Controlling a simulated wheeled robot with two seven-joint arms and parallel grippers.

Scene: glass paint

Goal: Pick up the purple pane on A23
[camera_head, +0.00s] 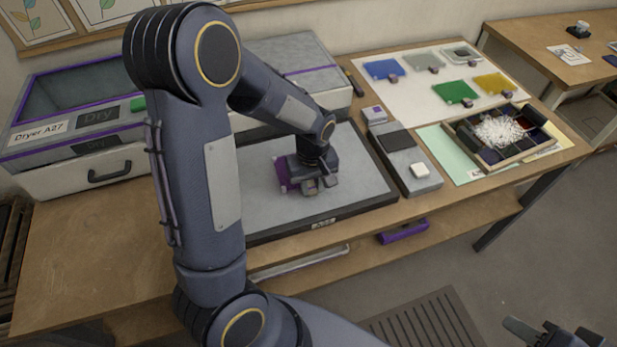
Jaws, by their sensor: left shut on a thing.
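The purple pane (281,174) is on the grey board with a black frame (362,186), whose front label (324,223) is too small to read surely. My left gripper (318,187) is low over the middle of this board, shut on the purple pane. The gripper body hides much of the pane, and I cannot tell whether the pane is clear of the board. My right gripper (527,332) is only partly in view at the lower right, away from the table; its jaws are not clear.
Dryer A27 (65,143) stands at the left. The front left tabletop (95,245) is bare.

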